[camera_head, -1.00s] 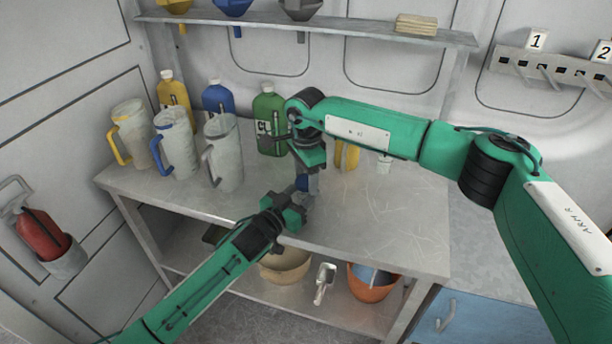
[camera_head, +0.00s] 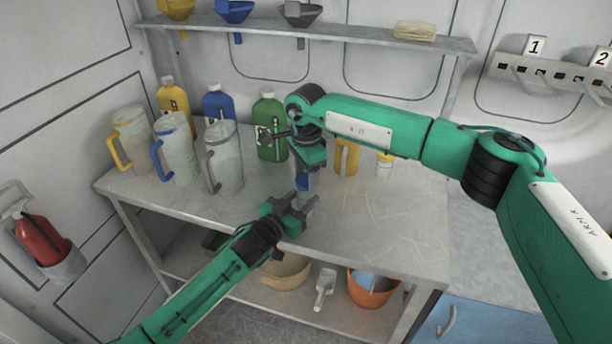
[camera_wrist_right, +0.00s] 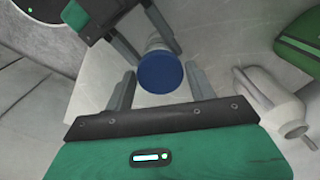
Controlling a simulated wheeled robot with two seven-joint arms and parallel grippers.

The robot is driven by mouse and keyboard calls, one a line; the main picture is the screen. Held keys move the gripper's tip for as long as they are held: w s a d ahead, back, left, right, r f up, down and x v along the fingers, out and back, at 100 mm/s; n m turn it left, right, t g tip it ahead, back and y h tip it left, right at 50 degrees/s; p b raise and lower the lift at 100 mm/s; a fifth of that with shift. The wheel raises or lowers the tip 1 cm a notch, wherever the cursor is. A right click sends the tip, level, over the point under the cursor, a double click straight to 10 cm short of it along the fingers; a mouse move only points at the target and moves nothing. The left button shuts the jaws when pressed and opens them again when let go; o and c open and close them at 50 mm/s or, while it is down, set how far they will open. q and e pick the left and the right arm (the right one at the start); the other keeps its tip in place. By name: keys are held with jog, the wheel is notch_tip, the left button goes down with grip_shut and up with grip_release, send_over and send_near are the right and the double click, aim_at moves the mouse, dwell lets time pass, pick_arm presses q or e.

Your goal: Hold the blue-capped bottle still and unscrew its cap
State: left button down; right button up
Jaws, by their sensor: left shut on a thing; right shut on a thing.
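The bottle's blue cap (camera_head: 302,182) shows between my two grippers, over the front part of the table. In the right wrist view the round blue cap (camera_wrist_right: 160,73) is seen from above, on a pale bottle neck (camera_wrist_right: 156,42). My left gripper (camera_head: 298,208) comes from the front left, below the right one, and is shut on the bottle's body. Its fingers also show in the right wrist view (camera_wrist_right: 142,32). Most of the bottle is hidden by the grippers.
Yellow (camera_head: 174,105), blue (camera_head: 218,103) and green (camera_head: 270,128) bottles and several jugs (camera_head: 176,150) stand at the table's left and back. A yellow item (camera_head: 347,157) and a small white container (camera_head: 385,165) stand behind my right arm. The table's right side (camera_head: 400,215) is clear.

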aim_at(306, 180)
jog(key=shift+r, duration=0.1)
jog(key=shift+r, duration=1.9)
pick_arm(q)
jog(key=c, duration=0.7)
grip_release()
jog(key=shift+c, duration=0.2)
